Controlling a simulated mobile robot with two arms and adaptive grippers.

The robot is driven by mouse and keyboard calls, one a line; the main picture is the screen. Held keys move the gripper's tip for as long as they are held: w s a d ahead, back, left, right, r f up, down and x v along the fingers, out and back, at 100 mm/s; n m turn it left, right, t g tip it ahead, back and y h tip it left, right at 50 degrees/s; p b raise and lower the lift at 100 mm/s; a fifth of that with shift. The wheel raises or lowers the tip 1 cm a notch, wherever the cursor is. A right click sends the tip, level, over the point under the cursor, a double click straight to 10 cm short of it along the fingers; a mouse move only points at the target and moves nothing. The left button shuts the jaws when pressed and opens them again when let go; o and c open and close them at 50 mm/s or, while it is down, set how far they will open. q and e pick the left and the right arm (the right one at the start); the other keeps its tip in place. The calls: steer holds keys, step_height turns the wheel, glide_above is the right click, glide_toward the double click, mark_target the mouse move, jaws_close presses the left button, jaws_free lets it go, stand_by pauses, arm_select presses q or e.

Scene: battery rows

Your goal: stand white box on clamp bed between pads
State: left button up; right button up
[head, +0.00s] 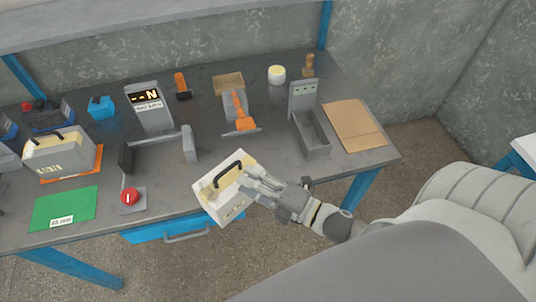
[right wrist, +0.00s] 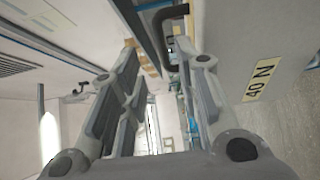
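The white box (head: 212,200), with a black handle on its cream top, is tilted over the table's front edge. My right gripper (head: 252,184) is at its right end and appears shut on it; the exact contact is hard to see. The right wrist view shows my fingers (right wrist: 165,70) apart, with the black handle (right wrist: 178,12) near their tips and a "40 N" label (right wrist: 261,80) at the right. The clamp bed lies behind the box, between a dark left pad (head: 125,158) and a grey right post (head: 188,145). My left gripper is out of view.
A display post (head: 150,108) stands behind the clamp, and a red button (head: 129,197) in front. A grey box (head: 62,155) on an orange mat and a green mat (head: 66,208) are left. An orange-handled tool (head: 240,108) and grey tray (head: 312,135) stand behind right.

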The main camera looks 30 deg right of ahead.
steer(key=shift+b+v, duration=0.5)
steer(key=shift+v, duration=1.85)
